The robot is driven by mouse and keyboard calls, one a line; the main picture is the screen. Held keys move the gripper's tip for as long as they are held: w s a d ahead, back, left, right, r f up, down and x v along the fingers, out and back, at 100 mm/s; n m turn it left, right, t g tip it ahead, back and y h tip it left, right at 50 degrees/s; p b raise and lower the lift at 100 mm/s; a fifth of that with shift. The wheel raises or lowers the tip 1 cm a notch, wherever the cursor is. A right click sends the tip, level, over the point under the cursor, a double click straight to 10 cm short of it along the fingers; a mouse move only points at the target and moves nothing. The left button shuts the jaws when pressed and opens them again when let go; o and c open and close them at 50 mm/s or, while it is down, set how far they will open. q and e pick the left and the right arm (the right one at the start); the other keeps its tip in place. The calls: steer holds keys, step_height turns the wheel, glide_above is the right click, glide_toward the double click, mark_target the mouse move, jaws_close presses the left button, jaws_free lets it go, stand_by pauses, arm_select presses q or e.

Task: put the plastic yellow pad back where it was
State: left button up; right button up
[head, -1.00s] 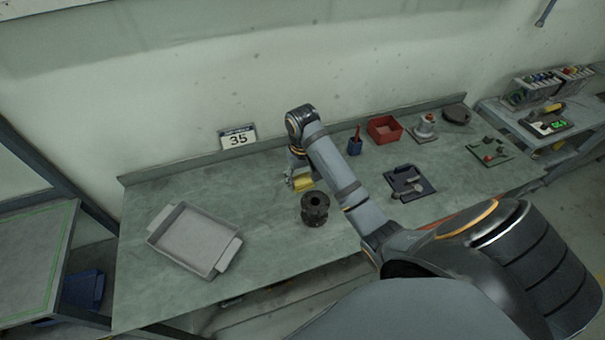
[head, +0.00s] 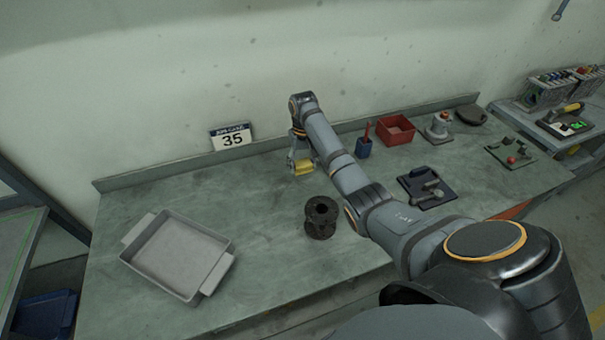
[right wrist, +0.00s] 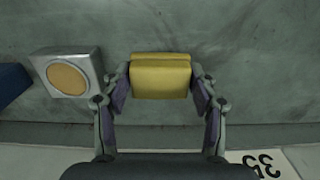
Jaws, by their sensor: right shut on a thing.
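The yellow pad (head: 304,168) is a small block in the jaws of my right gripper (head: 301,161), over the back middle of the bench. In the right wrist view, the pad (right wrist: 160,76) sits between the two fingers, which are shut on its sides. I cannot tell whether it touches the bench. My left gripper is out of view.
A grey tray (head: 146,262) lies at the left. In the right wrist view, a metal block with a tan disc (right wrist: 68,76) lies beside the pad. The 35 sign (head: 232,138) stands behind.

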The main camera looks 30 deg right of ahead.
mark_target(302, 177)
steer(key=shift+w+d+f, duration=0.15)
steer(key=shift+f, duration=0.1)
steer(key=shift+w+f, duration=0.15)
steer(key=shift+f, duration=0.1)
steer(key=shift+w+d+f, duration=0.1)
steer(key=shift+w+f, duration=0.1)
steer(key=shift+f, duration=0.1)
step_height(302, 177, down, 2)
steer(key=shift+f+p, duration=0.25)
steer(key=shift+p, duration=0.2)
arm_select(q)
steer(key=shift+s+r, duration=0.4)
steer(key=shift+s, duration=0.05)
arm_select(e)
steer(key=shift+f, duration=0.35)
steer(key=shift+f, duration=0.2)
steer(key=o, duration=1.1)
steer(key=shift+d, duration=0.1)
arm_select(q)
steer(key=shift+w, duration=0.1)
